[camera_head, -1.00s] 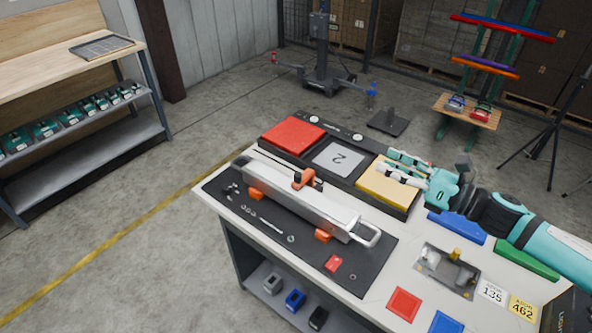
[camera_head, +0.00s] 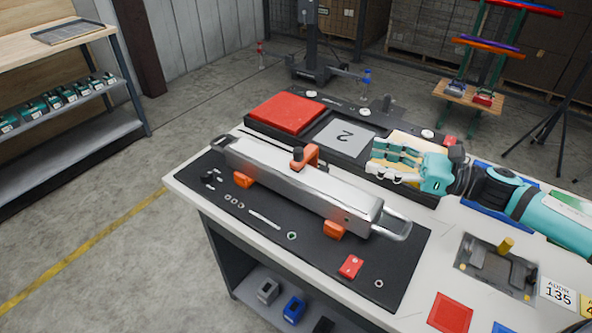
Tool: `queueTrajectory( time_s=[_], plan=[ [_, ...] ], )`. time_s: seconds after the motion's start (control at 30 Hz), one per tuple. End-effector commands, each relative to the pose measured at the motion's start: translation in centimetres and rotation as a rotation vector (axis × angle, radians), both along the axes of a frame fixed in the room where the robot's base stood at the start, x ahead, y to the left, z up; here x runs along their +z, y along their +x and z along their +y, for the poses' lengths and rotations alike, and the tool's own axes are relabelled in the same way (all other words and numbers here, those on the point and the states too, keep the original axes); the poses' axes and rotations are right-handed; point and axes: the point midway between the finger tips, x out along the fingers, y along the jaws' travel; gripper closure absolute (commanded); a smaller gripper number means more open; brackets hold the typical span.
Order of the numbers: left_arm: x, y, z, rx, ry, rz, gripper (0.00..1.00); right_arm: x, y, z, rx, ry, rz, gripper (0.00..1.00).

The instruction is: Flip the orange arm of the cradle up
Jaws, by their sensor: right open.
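A long silver bar (camera_head: 330,195) lies in a cradle with orange feet (camera_head: 334,230) on a black mat (camera_head: 290,265) on the table. The orange arm (camera_head: 311,155) of the cradle, with a black knob, is at the bar's far side near its middle. It appears to rest at or over the bar's top; its exact angle is hard to tell. My right gripper (camera_head: 375,164) reaches in from the right, above the yellow pad and right of the orange arm, apart from it. It is open and appears empty. My left gripper is not in view.
Behind the bar is a black tray with a red pad (camera_head: 288,113), a grey pad marked 2 (camera_head: 343,138) and a yellow pad (camera_head: 410,142). A red block (camera_head: 350,266) and small washers lie on the mat. A metal fixture (camera_head: 495,265) stands at right.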

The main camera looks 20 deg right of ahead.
Motion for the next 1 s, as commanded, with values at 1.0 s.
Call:
queueTrajectory(
  time_s=[1.0],
  plan=[
    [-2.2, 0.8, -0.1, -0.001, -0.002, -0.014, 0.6, -2.6, 4.5, 5.4, -0.002, 0.004, -0.005, 0.54]
  ],
)
